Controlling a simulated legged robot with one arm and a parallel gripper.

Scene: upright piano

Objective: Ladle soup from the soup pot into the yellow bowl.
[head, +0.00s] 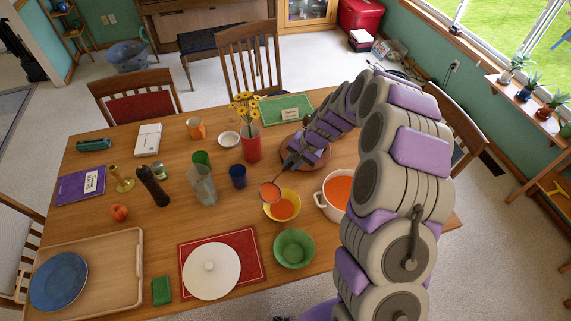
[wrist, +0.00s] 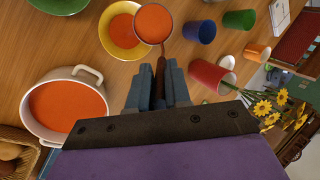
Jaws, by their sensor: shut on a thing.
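My gripper (head: 289,164) is shut on the handle of a ladle (head: 279,179); the wrist view also shows my gripper (wrist: 158,80) and the ladle (wrist: 162,50). The ladle's cup holds orange soup and looks roughly level. It overlaps the edge of the yellow bowl (head: 296,203) in both views and appears above it; the exact height is unclear. Orange soup also lies in the yellow bowl (wrist: 106,38). The white soup pot (head: 331,213), full of orange soup, stands right of the bowl, partly behind my arm. The wrist view shows the pot (wrist: 38,133) at the left.
A green bowl (head: 294,249) stands just in front of the yellow bowl. A blue cup (head: 238,176), a clear glass (head: 203,190) and a red vase of yellow flowers (head: 251,147) stand left and behind.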

